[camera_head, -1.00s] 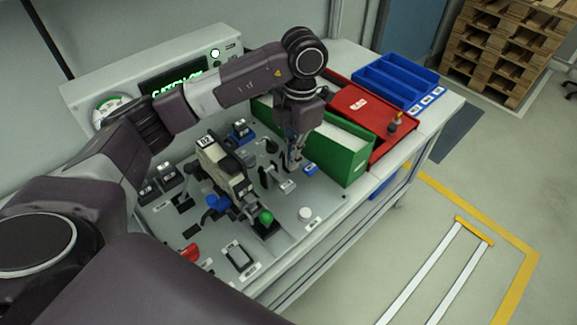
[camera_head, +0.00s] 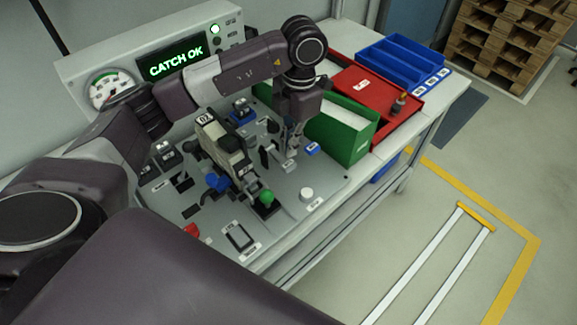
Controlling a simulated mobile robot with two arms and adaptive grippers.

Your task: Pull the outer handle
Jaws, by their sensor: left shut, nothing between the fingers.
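On the grey panel (camera_head: 331,180), a pale and dark mechanism labelled 02 (camera_head: 222,143) stands in the middle. A blue knob (camera_head: 217,182) and a green ball knob (camera_head: 266,198) are at its near side. A small black upright part (camera_head: 264,157) stands right of the mechanism. Which part is the outer handle I cannot tell. My left gripper (camera_head: 291,152) points down over the panel, right of that black part, beside a small blue-labelled part (camera_head: 312,148). It is shut and empty; whether its tips touch anything is unclear. My right gripper is not in view.
A green bin (camera_head: 348,143), a red tray (camera_head: 389,127) and a blue divided bin (camera_head: 418,73) stand right of the panel. A display (camera_head: 176,62) reads CATCH OK, with a gauge (camera_head: 110,88) beside it. A red knob (camera_head: 191,230) and white button (camera_head: 306,194) are near the front.

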